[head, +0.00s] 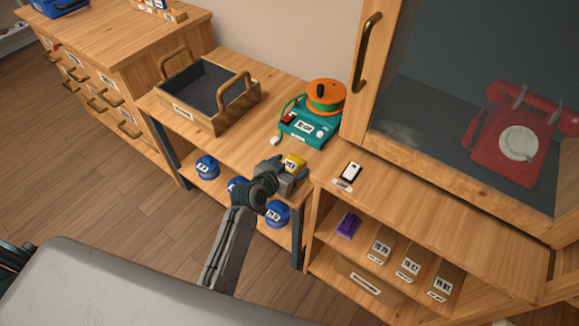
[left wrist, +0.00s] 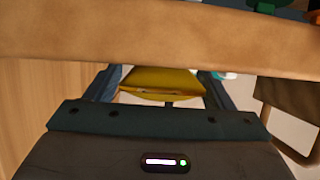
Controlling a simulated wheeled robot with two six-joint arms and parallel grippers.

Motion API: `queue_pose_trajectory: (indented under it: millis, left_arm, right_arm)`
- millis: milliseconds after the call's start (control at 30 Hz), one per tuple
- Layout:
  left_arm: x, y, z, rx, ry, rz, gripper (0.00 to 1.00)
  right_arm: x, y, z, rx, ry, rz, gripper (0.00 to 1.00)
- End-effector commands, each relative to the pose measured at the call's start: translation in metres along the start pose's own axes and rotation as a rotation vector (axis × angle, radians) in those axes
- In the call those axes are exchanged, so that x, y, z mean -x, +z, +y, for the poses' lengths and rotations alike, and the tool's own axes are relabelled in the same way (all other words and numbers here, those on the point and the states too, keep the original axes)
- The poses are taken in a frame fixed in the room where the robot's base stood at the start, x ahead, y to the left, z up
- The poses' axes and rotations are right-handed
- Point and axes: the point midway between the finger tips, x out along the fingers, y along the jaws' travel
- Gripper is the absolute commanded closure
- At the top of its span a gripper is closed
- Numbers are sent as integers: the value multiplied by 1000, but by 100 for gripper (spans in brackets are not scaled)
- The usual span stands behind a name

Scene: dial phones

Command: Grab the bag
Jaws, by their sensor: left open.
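A small yellow bag (head: 294,162) with a pale label shows at the front edge of the low wooden table, just beyond my left gripper. It also shows in the left wrist view (left wrist: 160,83), between the two dark fingers. My left gripper (head: 287,172) is open around or just short of the bag. I cannot tell whether the fingers touch it. The gripper hides the bag's lower part in the head view. My right gripper is not in view.
The low table (head: 225,140) holds a handled tray (head: 222,122) and a teal dial phone (head: 308,130) with an orange reel. A glass cabinet (head: 357,90) stands on the right, with a red phone (head: 520,140) inside. Blue items (head: 206,166) sit below the table.

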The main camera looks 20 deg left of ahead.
Motion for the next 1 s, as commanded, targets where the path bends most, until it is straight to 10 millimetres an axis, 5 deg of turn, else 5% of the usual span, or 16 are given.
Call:
queue_pose_trajectory:
  millis: [200,467,1000]
  left_arm:
    - [-1,0,0,0,0,0,24]
    - [-1,0,0,0,0,0,73]
    - [7,-19,0,-1,0,3,73]
  right_arm:
    - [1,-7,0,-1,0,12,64]
    - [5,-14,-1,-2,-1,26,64]
    - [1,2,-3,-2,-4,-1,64]
